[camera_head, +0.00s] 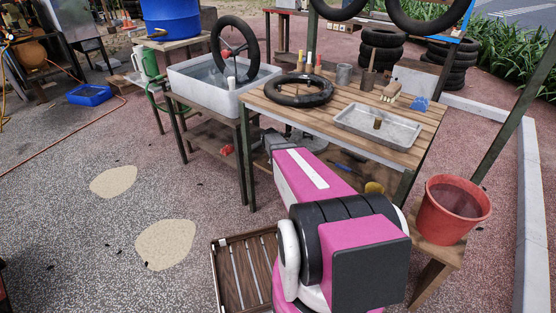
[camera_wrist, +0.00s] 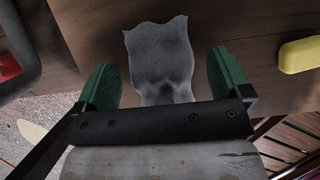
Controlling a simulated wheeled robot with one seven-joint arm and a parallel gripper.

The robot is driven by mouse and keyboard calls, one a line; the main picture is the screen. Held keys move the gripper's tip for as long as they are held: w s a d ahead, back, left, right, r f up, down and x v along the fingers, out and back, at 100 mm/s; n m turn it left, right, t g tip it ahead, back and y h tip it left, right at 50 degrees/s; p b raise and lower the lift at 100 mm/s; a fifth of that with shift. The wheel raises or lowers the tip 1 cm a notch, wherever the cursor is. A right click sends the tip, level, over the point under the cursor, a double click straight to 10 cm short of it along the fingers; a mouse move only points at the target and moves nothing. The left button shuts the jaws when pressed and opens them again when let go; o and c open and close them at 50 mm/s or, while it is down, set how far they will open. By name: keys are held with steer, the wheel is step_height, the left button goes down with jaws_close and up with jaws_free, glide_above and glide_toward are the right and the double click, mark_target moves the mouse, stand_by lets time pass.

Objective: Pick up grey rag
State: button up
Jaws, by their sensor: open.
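The grey rag (camera_wrist: 160,50) lies on a brown wooden surface in the wrist view, its mesh-like cloth spread out with uneven edges. My gripper (camera_wrist: 161,68) is open, with one green finger to the left of the rag and one to the right. The lower end of the rag is hidden behind the dark gripper body. I cannot tell whether the fingers touch the surface. In the head view my pink arm reaches in under the workbench top, and I cannot make out the rag there.
A yellow object (camera_wrist: 300,55) lies right of the right finger. A red item (camera_wrist: 8,67) with a dark curved part is at the left. In the head view the workbench (camera_head: 400,149) stands above the reach, with a leg beside the arm. A red bucket (camera_head: 455,212) stands at right.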

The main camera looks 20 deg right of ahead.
steer(key=shift+f, duration=0.1)
stand_by(0.3)
steer(key=c, duration=1)
steer(key=shift+r, duration=0.6)
steer(key=v, duration=0.3)
steer(key=s+a, duration=0.3)
steer(key=a, duration=0.1)
steer(key=s+a, duration=0.3)
steer(key=a, duration=0.2)
steer(key=s+a, duration=0.3)
steer(key=a, duration=0.2)
steer(key=shift+s+f, duration=0.1)
steer(key=shift+s, duration=0.05)
